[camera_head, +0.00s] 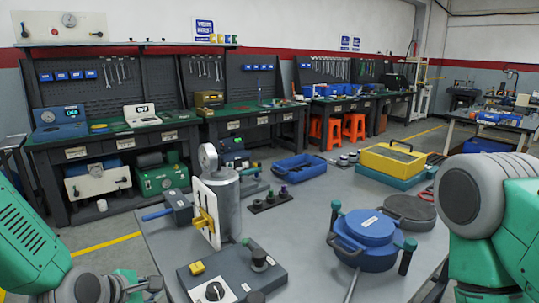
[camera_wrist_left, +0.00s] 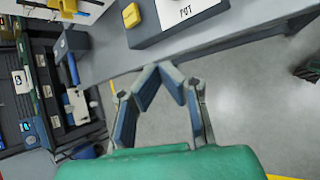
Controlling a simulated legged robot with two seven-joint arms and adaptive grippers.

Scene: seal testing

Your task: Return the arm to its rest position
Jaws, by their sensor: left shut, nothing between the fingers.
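My left arm comes in at the lower left of the head view. My left gripper (camera_head: 152,284) is low at the left, just off the near left side of the grey table (camera_head: 318,205). In the left wrist view the left gripper (camera_wrist_left: 164,72) has its fingers brought together at the tips, with nothing between them. It is over the floor beside the table edge. My right arm shows at the right edge of the head view, and its gripper is out of the picture.
A grey control box (camera_head: 228,285) with a dial stands at the table's near left, close to the left gripper. A metal cylinder (camera_head: 226,205), a blue round vessel (camera_head: 365,240), a blue tray (camera_head: 299,167) and a yellow case (camera_head: 394,158) stand on the table. The floor left of it is clear.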

